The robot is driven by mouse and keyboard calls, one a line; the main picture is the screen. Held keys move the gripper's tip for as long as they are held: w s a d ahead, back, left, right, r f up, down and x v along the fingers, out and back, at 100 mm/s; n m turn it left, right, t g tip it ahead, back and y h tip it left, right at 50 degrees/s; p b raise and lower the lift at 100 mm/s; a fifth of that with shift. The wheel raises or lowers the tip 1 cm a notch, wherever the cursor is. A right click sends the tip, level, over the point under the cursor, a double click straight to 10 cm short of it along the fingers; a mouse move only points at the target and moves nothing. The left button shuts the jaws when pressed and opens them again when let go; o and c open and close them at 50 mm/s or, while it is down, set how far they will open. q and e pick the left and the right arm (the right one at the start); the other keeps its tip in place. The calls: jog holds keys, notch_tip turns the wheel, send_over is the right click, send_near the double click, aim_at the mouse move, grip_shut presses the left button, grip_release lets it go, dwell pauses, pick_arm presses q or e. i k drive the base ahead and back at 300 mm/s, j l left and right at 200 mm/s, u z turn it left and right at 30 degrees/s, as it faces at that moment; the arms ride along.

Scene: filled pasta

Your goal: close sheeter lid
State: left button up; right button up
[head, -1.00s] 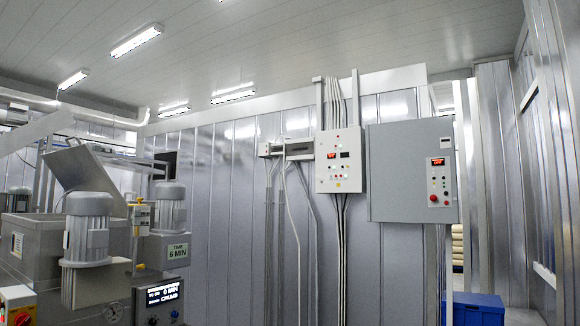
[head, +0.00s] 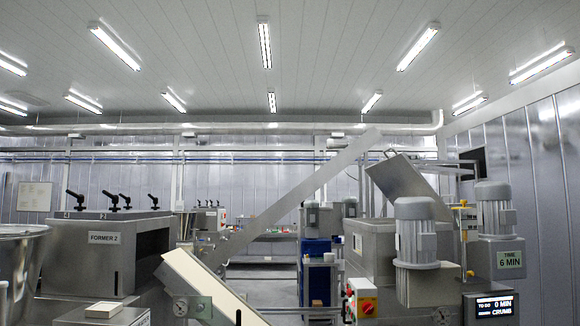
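Neither of my grippers shows in the head view. No machine in view carries a readable sheeter label. A flat metal lid (head: 412,182) stands tilted open above a steel machine (head: 370,250) on the right, with grey motors beside it. A long narrow metal panel (head: 290,198) rises slantwise across the middle; I cannot tell what it belongs to. A cream sloping surface with metal sides (head: 210,288) lies at the bottom centre, cut off by the frame edge. I cannot tell which of these is the sheeter.
A grey machine labelled Former 2 (head: 118,250) stands at left, beside a round steel vessel (head: 20,265). A display (head: 490,305) reads 0 MIN, CRUMB; a sign above reads TIME 6 MIN. Blue cabinets (head: 318,268) and a back bench show mid-distance. Some floor is visible between machines.

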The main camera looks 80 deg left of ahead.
aim_at(396, 176)
jog(key=j+u, duration=0.25)
jog(key=u, duration=0.2)
jog(key=i+j+u, duration=0.1)
jog(key=j+u, duration=0.15)
jog(key=u, duration=0.2)
jog(key=i+j+u, duration=0.1)
jog(key=j+u, duration=0.15)
jog(key=u, duration=0.15)
jog(key=i+j+u, duration=0.15)
jog(key=u, duration=0.3)
jog(key=i+j, duration=1.35)
jog(key=i, duration=0.15)
jog(key=i+l+z, duration=0.15)
jog(key=i+z, duration=0.15)
jog(key=i, duration=0.15)
jog(key=i+z, duration=0.35)
jog(key=i+l, duration=0.05)
jog(key=i, duration=0.05)
